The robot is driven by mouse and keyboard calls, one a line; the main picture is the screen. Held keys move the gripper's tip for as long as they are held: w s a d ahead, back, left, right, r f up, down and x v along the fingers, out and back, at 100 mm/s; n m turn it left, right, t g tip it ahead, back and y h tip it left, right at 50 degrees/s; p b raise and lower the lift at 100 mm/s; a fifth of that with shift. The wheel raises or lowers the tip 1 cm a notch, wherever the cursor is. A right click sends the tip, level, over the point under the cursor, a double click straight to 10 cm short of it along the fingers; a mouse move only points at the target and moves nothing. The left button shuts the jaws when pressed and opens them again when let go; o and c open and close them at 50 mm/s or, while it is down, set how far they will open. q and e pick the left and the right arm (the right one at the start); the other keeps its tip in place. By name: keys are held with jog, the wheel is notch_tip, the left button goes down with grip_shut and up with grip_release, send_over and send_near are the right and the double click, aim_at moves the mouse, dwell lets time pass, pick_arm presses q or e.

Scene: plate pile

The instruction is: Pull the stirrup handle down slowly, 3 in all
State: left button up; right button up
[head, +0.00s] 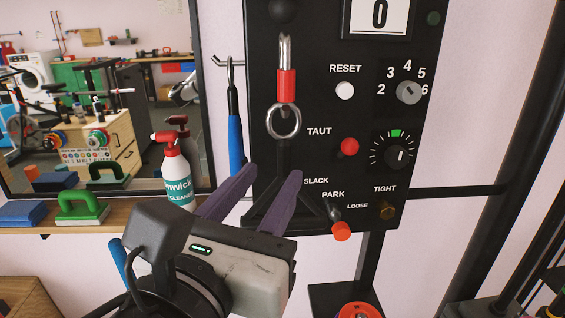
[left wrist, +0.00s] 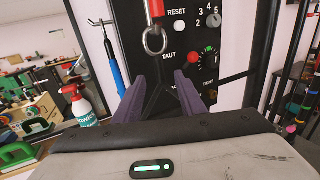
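The black stirrup handle (head: 309,199) hangs from a dark strap below a metal ring (head: 284,122) and red sleeve (head: 287,86), against a black panel (head: 316,40). It is partly hidden behind my left gripper (head: 272,172). The left gripper's two purple fingers are spread apart and point up toward the strap; it is open. In the left wrist view the strap and handle (left wrist: 161,90) show between and beyond the fingers. I cannot tell whether they touch. The counter window (head: 379,15) reads 0. My right gripper is in neither view.
A blue-handled tool (head: 235,145) hangs at left. A spray bottle (head: 178,178) and green block (head: 82,208) stand on a shelf.

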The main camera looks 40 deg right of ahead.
aim_at(282, 163)
pick_arm(q)
jog(key=shift+p+x, duration=0.3)
jog(key=shift+x, duration=3.05)
grip_shut()
